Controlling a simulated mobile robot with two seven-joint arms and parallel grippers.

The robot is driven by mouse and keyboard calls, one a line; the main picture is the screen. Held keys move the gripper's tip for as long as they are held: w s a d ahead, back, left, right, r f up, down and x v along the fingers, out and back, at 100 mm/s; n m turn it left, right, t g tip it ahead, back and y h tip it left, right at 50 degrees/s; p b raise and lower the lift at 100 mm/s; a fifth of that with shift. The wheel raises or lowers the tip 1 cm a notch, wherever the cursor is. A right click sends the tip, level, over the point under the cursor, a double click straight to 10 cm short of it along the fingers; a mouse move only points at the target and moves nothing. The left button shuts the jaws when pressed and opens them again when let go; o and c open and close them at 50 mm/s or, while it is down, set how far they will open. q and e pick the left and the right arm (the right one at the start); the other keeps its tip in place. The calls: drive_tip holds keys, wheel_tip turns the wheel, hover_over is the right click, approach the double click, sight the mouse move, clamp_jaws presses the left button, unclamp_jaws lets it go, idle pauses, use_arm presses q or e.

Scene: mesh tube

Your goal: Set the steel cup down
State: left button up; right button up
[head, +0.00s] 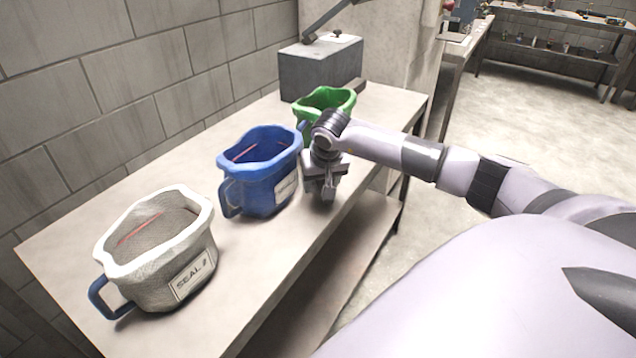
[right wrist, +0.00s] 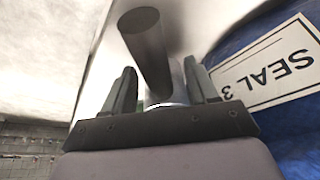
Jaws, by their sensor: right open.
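My right gripper (head: 322,190) is over the table's front edge area, just right of the blue bucket (head: 262,170) in the head view. In the right wrist view its two fingers (right wrist: 162,92) stand apart, so it is open. Between and beyond them is a pale metallic rounded piece (right wrist: 178,82), which looks like part of the steel cup. A dark grey cylinder (right wrist: 148,55) reaches away from there; I cannot tell whether it belongs to the cup. In the head view I cannot make out the cup at the gripper. My left gripper is not in view.
The blue bucket's SEAL 3 label (right wrist: 270,68) is close beside the right finger. A white bucket (head: 160,250) stands at the near left, a green bucket (head: 325,100) behind my gripper. A grey box (head: 320,70) is at the far end. Bare tabletop (head: 225,308) shows along the front.

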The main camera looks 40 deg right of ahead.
clamp_jaws()
drive_tip(key=shift+r, duration=0.15)
